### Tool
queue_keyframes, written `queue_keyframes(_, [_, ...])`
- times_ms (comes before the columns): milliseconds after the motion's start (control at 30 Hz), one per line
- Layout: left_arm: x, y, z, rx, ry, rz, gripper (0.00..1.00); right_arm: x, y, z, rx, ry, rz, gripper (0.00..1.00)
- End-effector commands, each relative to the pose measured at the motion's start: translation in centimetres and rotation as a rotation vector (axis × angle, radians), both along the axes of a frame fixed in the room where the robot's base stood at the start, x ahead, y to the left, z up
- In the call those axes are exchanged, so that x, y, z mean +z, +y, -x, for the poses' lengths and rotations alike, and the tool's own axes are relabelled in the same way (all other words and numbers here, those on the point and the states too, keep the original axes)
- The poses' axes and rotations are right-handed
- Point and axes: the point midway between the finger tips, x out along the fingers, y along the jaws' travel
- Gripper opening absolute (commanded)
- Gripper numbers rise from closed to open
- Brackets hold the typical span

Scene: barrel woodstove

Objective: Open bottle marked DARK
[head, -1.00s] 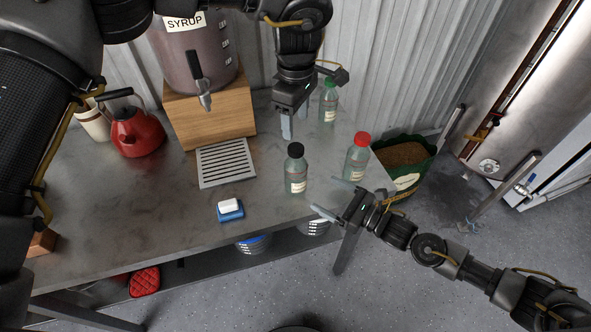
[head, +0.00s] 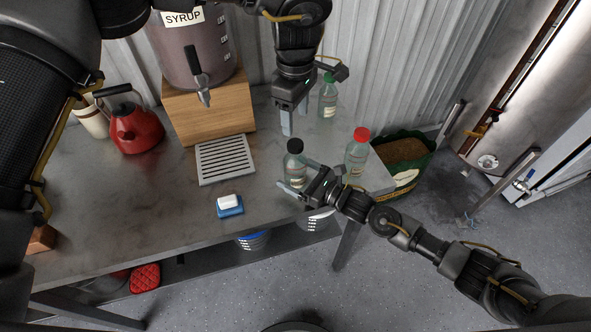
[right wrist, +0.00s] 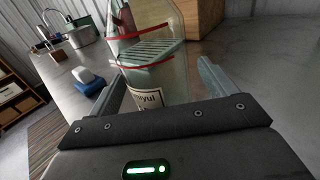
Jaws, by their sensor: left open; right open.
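A clear bottle with a black cap (head: 294,147) stands upright near the table's front edge. My right gripper (head: 301,177) is open, with its fingers on either side of this bottle's body. In the right wrist view the bottle (right wrist: 151,75) stands between the spread fingers; its label shows part of a word, seemingly ending "nyul". A red-capped bottle (head: 357,154) stands to the right and a green-capped bottle (head: 327,97) farther back. I cannot read DARK on any label. My left gripper (head: 293,120) is open and empty, pointing down behind and above the black-capped bottle.
A syrup dispenser (head: 188,50) sits on a wooden block (head: 212,112) behind a slotted drip tray (head: 225,160). A red kettle (head: 137,129) stands left. A blue-and-white sponge-like block (head: 230,205) lies in front. A green sack (head: 405,170) stands right of the table.

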Motion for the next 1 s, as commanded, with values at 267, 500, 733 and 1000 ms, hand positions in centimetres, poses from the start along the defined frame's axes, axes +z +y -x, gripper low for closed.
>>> queue_keyframes(267, [0.0,-0.01,0.0,0.0,0.0,0.0,0.57,0.01,-0.03,0.01,0.0,0.0,0.0,0.65])
queue_keyframes(500, [-0.01,-0.01,0.0,0.0,0.0,0.0,0.57,0.01,-0.04,0.01,0.0,0.0,0.0,0.33])
queue_keyframes(733, [-0.01,-0.01,0.0,-0.025,0.0,0.0,0.57,0.01,-0.05,0.01,0.0,0.0,0.0,0.03])
queue_keyframes(1000, [0.0,-0.03,-0.02,-0.315,0.0,0.0,0.57,0.01,-0.06,0.0,0.0,0.0,0.0,0.0])
